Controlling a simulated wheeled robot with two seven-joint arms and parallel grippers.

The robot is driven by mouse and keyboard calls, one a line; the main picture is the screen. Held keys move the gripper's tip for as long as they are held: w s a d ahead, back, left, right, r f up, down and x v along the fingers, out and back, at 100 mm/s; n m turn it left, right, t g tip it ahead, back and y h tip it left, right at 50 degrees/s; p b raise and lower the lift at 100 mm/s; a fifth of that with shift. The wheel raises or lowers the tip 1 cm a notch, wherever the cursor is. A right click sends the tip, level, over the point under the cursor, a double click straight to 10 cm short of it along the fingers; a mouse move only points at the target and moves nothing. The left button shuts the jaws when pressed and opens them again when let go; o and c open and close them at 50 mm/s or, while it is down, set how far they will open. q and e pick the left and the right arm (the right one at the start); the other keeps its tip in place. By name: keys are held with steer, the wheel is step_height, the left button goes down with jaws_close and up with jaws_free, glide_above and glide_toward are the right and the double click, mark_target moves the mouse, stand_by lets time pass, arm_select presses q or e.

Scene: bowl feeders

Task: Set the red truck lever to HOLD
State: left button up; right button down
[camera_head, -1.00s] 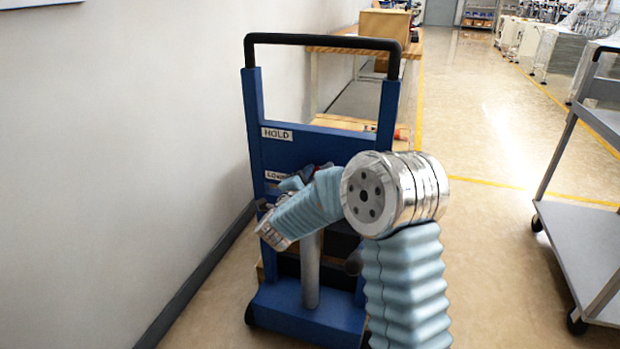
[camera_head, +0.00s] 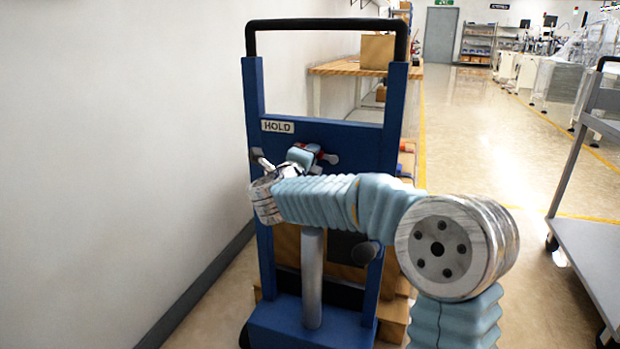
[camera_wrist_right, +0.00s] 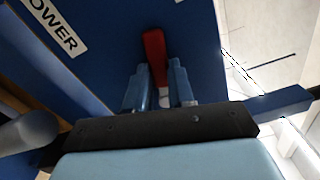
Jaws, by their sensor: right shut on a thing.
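The blue pallet truck (camera_head: 390,130) stands ahead with its black handle bar on top. The white HOLD label (camera_head: 277,126) is on its upper panel. The red lever (camera_wrist_right: 154,48) shows between my right gripper's fingers (camera_wrist_right: 159,82) in the right wrist view, and the gripper is shut on it. In the head view, my right gripper (camera_head: 302,157) is just below and right of the HOLD label, and only bits of red (camera_head: 324,155) show beside it. A partly cut-off label (camera_wrist_right: 55,28) reading "OWER" shows in the wrist view. My left gripper is not in view.
A white wall (camera_head: 130,150) runs close along the left. A grey cart (camera_head: 590,230) stands at the right, with open floor between it and the truck. A wooden table (camera_head: 345,68) with a box is behind the truck.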

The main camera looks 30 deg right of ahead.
steer(key=shift+s+d+r+m+b, duration=0.15)
steer(key=shift+r+m+b, duration=0.15)
steer(key=shift+m+b, duration=0.55)
steer(key=shift+s+d+r+m+b, duration=0.1)
steer(key=shift+r+m+b, duration=0.2)
steer(key=shift+m+b, duration=0.5)
steer(key=c, duration=1)
jaws_free()
steer(key=shift+o, duration=0.2)
steer(key=v, duration=1.4)
steer(key=shift+w, duration=0.1)
